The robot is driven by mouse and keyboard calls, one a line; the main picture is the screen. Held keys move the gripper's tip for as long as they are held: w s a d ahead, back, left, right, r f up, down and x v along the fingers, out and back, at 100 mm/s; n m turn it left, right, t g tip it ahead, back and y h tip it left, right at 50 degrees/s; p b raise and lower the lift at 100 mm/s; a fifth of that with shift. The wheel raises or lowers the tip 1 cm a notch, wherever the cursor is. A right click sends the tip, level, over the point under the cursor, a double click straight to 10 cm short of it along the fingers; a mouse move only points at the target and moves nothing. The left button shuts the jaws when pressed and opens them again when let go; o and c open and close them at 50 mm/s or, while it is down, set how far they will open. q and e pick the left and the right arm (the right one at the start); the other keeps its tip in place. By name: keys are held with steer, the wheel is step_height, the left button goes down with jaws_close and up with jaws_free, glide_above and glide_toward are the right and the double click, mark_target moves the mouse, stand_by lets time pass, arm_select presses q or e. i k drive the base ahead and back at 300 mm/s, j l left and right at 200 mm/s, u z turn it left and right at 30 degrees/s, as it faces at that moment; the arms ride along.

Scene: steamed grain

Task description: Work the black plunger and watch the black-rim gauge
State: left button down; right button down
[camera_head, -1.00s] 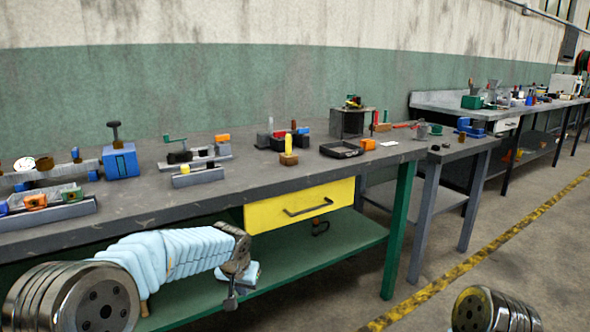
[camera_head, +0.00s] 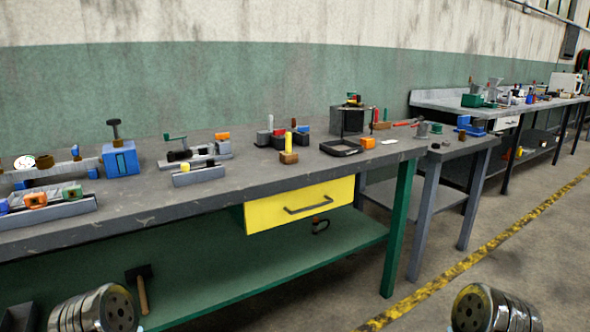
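A blue box (camera_head: 121,160) stands on the left part of the long bench, against the wall side. A black plunger (camera_head: 115,129) with a flat knob sticks up from its top. A small round gauge (camera_head: 25,162) with a white face and dark rim is at the far left, by a grey rail fixture; its reading is too small to tell. Neither gripper is in view. Only rounded metal parts of my own arms show at the bottom left and bottom right, well apart from the box and gauge.
The grey bench (camera_head: 140,207) also holds a green-handled fixture (camera_head: 175,138), a small fixture with coloured blocks (camera_head: 36,200), a wooden block with a yellow peg (camera_head: 289,157) and a black tray (camera_head: 340,149). A yellow drawer (camera_head: 300,205) hangs below. A hammer (camera_head: 141,285) lies on the lower shelf.

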mark_target(112, 123)
steer(key=j+u, duration=0.1)
steer(key=u, duration=0.3)
steer(key=j+u, duration=0.1)
steer(key=u, duration=0.3)
steer(key=j+u, duration=0.1)
steer(key=u, duration=0.35)
steer(key=j+u, duration=0.1)
steer(key=u, duration=0.3)
steer(key=i+j+u, duration=0.1)
steer(key=u, duration=0.3)
